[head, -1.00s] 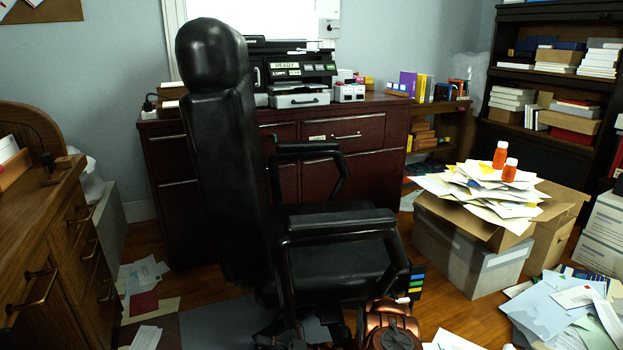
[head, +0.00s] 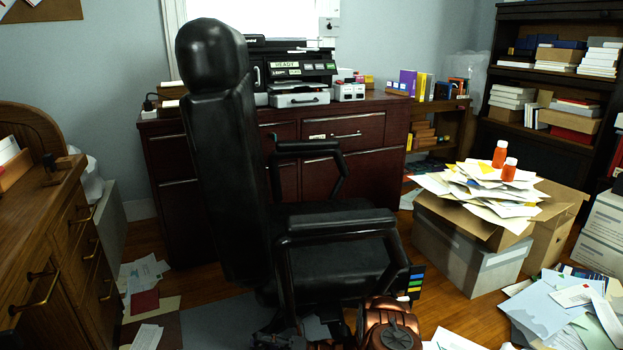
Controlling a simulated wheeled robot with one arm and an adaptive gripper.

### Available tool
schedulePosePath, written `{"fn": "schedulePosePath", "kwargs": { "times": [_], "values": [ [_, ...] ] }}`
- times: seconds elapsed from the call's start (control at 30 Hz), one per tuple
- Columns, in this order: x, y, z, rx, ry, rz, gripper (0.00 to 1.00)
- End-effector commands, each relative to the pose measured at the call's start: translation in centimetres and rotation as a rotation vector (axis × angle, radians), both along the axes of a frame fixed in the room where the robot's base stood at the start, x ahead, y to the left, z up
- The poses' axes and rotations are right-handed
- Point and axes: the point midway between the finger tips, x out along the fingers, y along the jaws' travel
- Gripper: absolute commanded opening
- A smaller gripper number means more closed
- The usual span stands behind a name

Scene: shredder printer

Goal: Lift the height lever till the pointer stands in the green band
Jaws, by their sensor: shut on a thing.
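The black office chair (head: 340,262) stands in the middle of the head view, its back to the left. A dark scale card (head: 416,270) with blue, yellow and green bands shows at the right of the seat, low down. I cannot make out the pointer against the bands. My gripper (head: 272,340) is partly seen as dark parts under the seat at the bottom edge, with my copper-coloured arm to its right. It is shut on the height lever; the lever itself and the fingertips are too dark and cut off to see clearly.
A dark red cabinet (head: 360,130) with a printer (head: 298,72) stands behind the chair. A wooden desk (head: 60,230) is at the left. A box (head: 465,262) piled with papers and two orange bottles stands at the right. Loose papers (head: 545,308) lie on the floor at both sides.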

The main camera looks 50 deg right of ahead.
Motion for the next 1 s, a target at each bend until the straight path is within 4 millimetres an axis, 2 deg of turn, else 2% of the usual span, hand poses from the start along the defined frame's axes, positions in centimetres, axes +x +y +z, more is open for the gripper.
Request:
{"fn": "schedulePosePath", "kwargs": {
  "times": [1.0],
  "values": [
    [-0.02, 0.06, 0.91, 0.0, 0.0, 0.001, 0.0]
  ]
}}
